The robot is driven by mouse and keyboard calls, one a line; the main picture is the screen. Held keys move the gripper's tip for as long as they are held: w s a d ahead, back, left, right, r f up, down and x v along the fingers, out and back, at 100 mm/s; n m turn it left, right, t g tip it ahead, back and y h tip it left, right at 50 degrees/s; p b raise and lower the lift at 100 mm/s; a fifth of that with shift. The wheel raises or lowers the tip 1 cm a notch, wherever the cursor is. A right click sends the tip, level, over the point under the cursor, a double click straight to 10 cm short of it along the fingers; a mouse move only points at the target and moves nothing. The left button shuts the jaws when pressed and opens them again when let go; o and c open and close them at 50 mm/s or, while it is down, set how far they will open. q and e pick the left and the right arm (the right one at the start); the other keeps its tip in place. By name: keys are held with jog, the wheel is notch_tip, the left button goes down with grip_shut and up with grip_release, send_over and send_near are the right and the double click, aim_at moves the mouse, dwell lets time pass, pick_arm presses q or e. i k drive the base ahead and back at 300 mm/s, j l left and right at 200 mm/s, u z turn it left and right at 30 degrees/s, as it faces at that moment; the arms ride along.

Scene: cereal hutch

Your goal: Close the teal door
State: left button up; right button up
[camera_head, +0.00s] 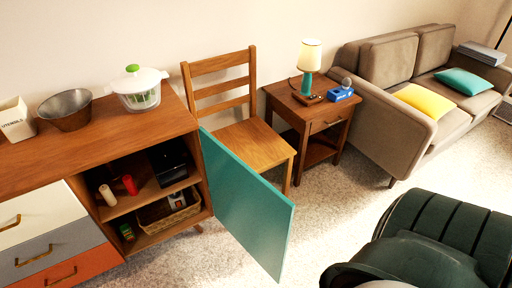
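The teal door (243,205) is on the right end of the wooden hutch (124,66). It stands wide open, hinged at the right side of the cabinet opening and swung out toward the front right. The open compartment (150,191) shows two levels: a black box, a red item and a pale cylinder above, a wicker basket and a small green container below. Neither my left nor my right gripper is in view.
A wooden chair (251,143) stands right behind the door. A side table (311,117) with a lamp, and a sofa (406,115), are farther right. A dark green rounded object (440,232) fills the lower right. Speckled floor (335,200) is clear between it and the door.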

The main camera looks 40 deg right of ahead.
aim_at(260, 217)
jog(key=k+l+u, duration=0.1)
jog(key=l, duration=0.25)
jog(key=k+l+u, duration=0.1)
jog(key=l, duration=0.25)
jog(key=k+l+u, duration=0.1)
jog(key=l, duration=0.25)
jog(key=k+l, duration=0.3)
jog(key=i+l+u, duration=0.2)
jog(key=l, duration=0.75)
jog(key=l+u, duration=0.2)
jog(key=l, duration=0.8)
